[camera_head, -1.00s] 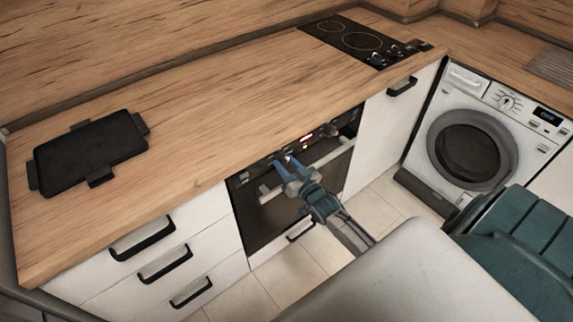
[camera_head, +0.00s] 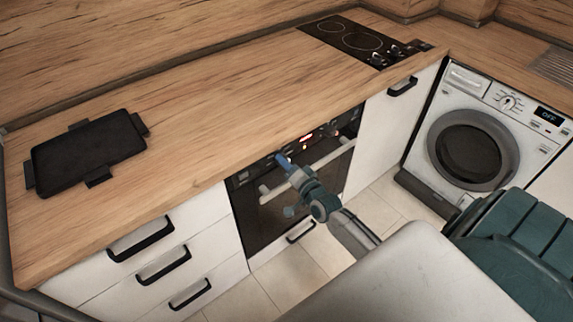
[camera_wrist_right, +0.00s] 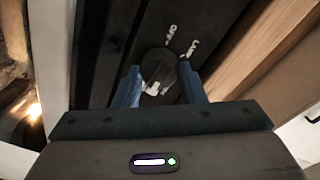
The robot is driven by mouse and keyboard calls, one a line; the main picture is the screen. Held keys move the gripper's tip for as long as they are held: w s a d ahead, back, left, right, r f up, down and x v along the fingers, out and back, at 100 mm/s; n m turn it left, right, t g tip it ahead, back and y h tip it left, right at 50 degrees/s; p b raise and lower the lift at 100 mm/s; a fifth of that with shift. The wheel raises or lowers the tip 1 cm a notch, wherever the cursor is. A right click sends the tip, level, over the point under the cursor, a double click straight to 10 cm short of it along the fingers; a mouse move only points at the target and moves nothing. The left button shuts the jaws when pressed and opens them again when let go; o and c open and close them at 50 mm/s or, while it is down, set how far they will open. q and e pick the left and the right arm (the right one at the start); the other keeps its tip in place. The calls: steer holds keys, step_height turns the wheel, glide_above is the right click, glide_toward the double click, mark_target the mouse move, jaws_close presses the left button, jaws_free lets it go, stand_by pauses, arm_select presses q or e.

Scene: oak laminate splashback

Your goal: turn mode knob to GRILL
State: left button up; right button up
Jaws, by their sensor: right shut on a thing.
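The oven (camera_head: 270,223) is built in under the counter, with a dark control panel (camera_head: 322,134) along its top. In the right wrist view the mode knob (camera_wrist_right: 157,72) is a dark round dial with a pale grip. White labels (camera_wrist_right: 181,40) sit beside it on the panel, too small and tilted to read surely. My right gripper (camera_head: 284,162) reaches the left part of the panel. In the wrist view its blue fingers (camera_wrist_right: 160,88) are on either side of the knob, shut on it. In the head view the gripper hides the knob. My left gripper is out of view.
The oven's handle bar (camera_head: 333,156) runs just below the panel, close to my gripper. The wooden counter (camera_head: 215,115) overhangs above. A black tray (camera_head: 85,155) lies on the left, a hob (camera_head: 355,38) at the back. A washing machine (camera_head: 480,140) stands at right.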

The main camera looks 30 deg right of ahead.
steer(key=shift+f+m, duration=0.1)
steer(key=shift+m, duration=0.5)
steer(key=o, duration=1)
steer(key=shift+s+r+p, duration=0.2)
steer(key=shift+s+p, duration=0.7)
steer(key=shift+s, duration=4.5)
